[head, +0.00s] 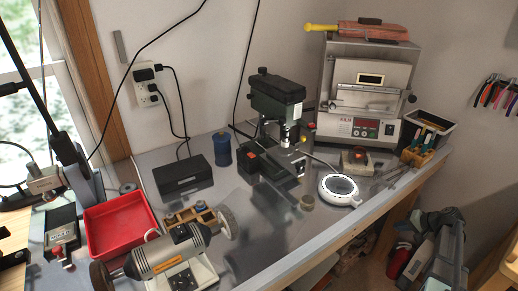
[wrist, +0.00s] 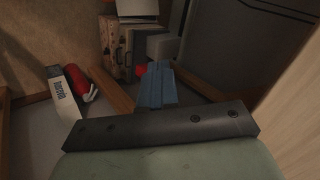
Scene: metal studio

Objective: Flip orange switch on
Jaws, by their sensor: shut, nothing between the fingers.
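Neither the switch nor the drill press shows in the wrist view.
The bench also holds a red tray (head: 121,225), a grinder-polisher (head: 170,258), a black box (head: 184,177), a blue spool (head: 221,149), a round white lamp (head: 338,189) and a kiln (head: 367,90). The wrist view shows a dim area with a red object (wrist: 101,82) and boxes.

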